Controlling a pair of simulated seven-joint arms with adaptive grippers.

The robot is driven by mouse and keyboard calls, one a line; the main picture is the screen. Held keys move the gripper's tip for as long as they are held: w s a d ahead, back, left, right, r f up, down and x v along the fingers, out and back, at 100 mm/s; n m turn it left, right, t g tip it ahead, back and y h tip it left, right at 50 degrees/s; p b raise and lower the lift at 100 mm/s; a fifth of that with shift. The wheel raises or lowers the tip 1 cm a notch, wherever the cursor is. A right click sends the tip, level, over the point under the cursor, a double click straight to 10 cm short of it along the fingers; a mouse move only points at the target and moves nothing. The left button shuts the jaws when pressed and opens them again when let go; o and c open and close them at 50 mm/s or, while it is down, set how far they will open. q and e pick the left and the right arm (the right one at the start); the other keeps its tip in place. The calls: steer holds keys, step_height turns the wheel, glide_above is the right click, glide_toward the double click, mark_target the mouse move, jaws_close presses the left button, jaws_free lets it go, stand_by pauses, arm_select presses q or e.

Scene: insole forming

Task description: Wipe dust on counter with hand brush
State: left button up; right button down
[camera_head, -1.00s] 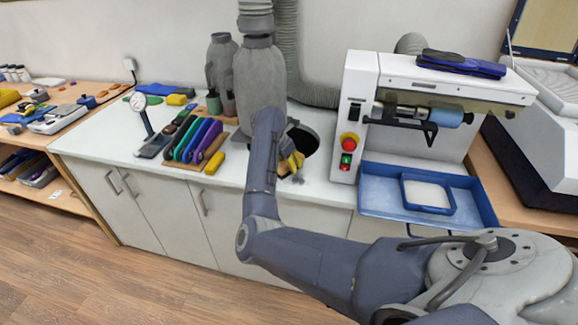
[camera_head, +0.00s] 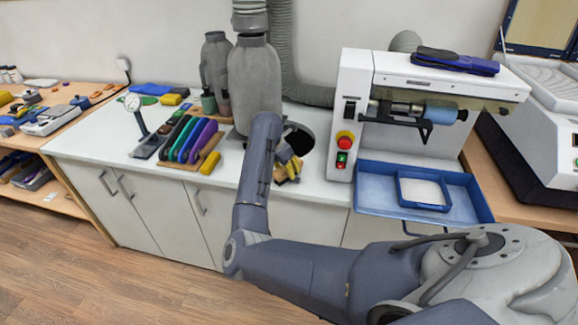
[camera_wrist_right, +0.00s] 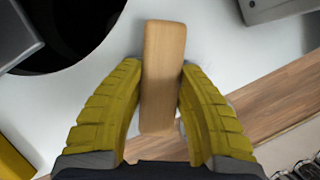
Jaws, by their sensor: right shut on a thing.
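My right gripper (camera_wrist_right: 162,110) has yellow fingers. In the right wrist view it is shut on the hand brush (camera_wrist_right: 163,70), whose pale wooden back lies between the fingers. In the head view the right gripper (camera_head: 290,165) is over the white counter (camera_head: 322,190), beside the round dark hole, with a bit of the tan brush (camera_head: 281,173) showing. The brush's bristles are hidden, and I cannot tell whether they touch the counter. The counter also shows in the wrist view (camera_wrist_right: 235,60). No dust can be made out. My left gripper is not in view.
The dark round hole (camera_head: 301,138) opens in the counter by the gripper. A grey bottle-shaped canister (camera_head: 254,80) stands left of it. The sanding machine (camera_head: 352,110) and blue tray (camera_head: 470,200) are to the right. A rack of coloured insoles (camera_head: 190,140) is to the left.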

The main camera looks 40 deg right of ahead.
mark_target(284, 174)
steer(key=shift+s+a, duration=1.15)
steer(key=shift+a, duration=0.2)
steer(key=shift+s+a+f, duration=0.15)
steer(key=shift+s+a, duration=0.15)
steer(key=shift+a, duration=0.15)
steer(key=shift+s+d+f, duration=0.2)
steer(key=shift+s+d, duration=0.25)
steer(key=shift+s, duration=0.1)
steer(key=shift+w+d+f, duration=0.1)
steer(key=shift+w+d, duration=0.5)
steer(key=shift+d, duration=0.2)
steer(key=shift+w+d+f, duration=0.1)
steer(key=shift+w+d, duration=0.5)
steer(key=shift+d, duration=0.2)
steer(key=shift+w+d, duration=1.25)
steer(key=shift+d, duration=0.3)
steer(key=shift+s+d+r, duration=0.1)
